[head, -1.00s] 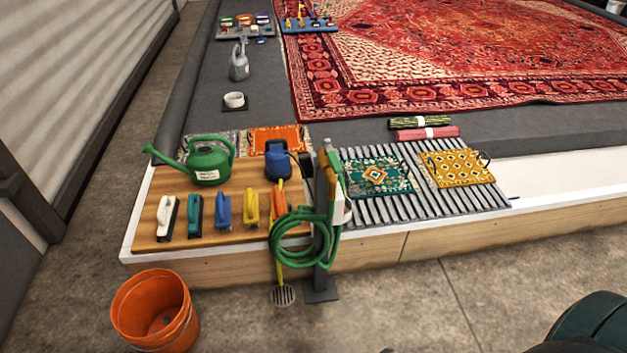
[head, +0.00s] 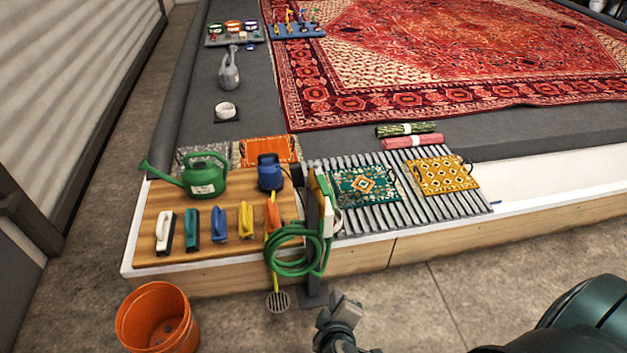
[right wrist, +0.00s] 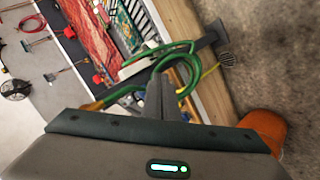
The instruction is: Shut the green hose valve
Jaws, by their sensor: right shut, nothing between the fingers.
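The green hose (head: 297,258) hangs coiled on a dark post (head: 313,225) at the front edge of the wash pit. An upright green part (head: 324,184) with a pale box beside it sits near the post's top; I cannot make out the valve handle or its position. My right gripper (head: 345,304) is shut and empty, low in front of the post and to its right, apart from the hose. In the right wrist view its closed fingers (right wrist: 160,94) overlap the green hose (right wrist: 183,52). My left gripper is out of view.
A wooden board (head: 160,205) carries several brushes and a green watering can (head: 204,176). A slatted rack (head: 350,219) holds two small rugs.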

